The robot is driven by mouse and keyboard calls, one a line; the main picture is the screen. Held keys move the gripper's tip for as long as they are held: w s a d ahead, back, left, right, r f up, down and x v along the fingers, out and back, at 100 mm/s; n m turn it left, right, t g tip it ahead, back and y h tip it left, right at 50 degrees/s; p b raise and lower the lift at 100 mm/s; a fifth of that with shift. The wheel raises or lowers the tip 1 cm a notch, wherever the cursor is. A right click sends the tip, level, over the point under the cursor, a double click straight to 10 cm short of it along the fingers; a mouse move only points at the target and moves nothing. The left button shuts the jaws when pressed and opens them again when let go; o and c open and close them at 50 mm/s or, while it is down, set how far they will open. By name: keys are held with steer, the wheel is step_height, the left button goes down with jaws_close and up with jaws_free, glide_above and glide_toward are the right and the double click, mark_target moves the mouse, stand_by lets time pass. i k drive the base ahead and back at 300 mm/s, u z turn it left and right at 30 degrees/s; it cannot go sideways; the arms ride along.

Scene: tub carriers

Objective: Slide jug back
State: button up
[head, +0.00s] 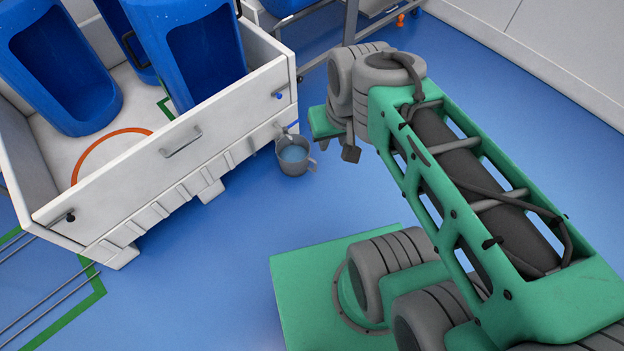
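A small grey jug (296,157) with pale blue liquid inside and a handle on its right stands close to the right front corner of the white carrier (172,160). It looks upright; whether it rests on the floor is hard to tell. A small grey fitting, perhaps a tap (286,132), shows just above its rim. My gripper (336,136) is at the far end of my green arm, to the right of the jug and apart from it in the picture.
Several blue tubs (190,45) stand in the white carrier, which has a grey handle (181,143) on its front wall. A metal-framed rack (350,22) stands at the back. Blue floor (225,235) is open in front of the carrier.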

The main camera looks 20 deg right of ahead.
mark_target(294, 160)
steer(key=k, duration=0.35)
steer(key=u, duration=0.7)
steer(key=i, duration=0.8)
steer(key=u, duration=0.6)
steer(key=i, duration=0.8)
steer(key=z, duration=0.75)
steer(key=i, duration=0.65)
steer(key=z, duration=0.55)
